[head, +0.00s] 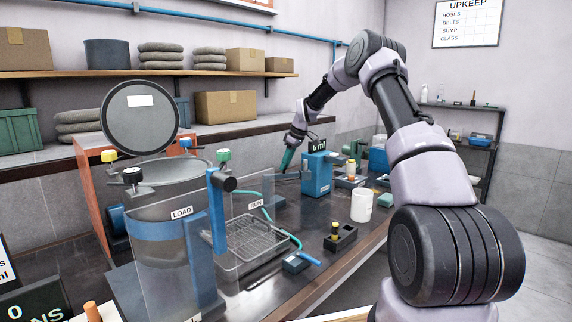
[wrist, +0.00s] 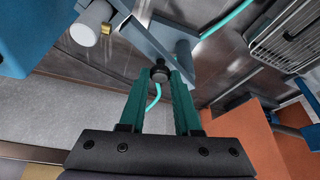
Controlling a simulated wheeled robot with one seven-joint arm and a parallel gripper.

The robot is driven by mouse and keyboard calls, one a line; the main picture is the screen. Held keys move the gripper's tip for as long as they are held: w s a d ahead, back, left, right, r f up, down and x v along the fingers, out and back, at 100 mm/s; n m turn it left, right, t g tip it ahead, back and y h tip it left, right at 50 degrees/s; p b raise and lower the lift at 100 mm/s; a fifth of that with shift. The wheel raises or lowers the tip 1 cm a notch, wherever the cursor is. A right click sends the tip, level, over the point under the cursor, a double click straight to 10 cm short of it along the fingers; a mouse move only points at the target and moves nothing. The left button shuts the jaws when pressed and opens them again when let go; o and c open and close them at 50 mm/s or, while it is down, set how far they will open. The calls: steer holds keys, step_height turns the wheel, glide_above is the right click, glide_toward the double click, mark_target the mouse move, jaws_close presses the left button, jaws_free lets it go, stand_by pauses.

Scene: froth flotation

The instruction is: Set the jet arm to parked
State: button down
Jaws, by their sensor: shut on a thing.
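My gripper (wrist: 159,78) shows from behind in the wrist view, its two teal fingers closed around a small dark knob (wrist: 159,71). The knob appears to be the jet arm's handle; a thin teal hose (wrist: 154,97) hangs beside it between the fingers. A grey-blue bar and plate (wrist: 178,42) lie just beyond the fingertips. In the head view my gripper (head: 286,163) points down at the far side of the bench, left of a blue box with a display (head: 317,174). The arm's parked mark cannot be made out.
A clear tank marked LOAD (head: 165,240) with blue posts stands at the front left. A wire rack in a tray (head: 258,240) lies mid-bench. A white mug (head: 361,206) and a dark holder (head: 340,238) stand to the right. A shelf (head: 120,73) runs along the back wall.

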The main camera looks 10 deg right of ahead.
steer(key=shift+w, duration=0.1)
steer(key=c, duration=0.6)
jaws_free()
steer(key=v, duration=1)
steer(key=shift+r, duration=0.4)
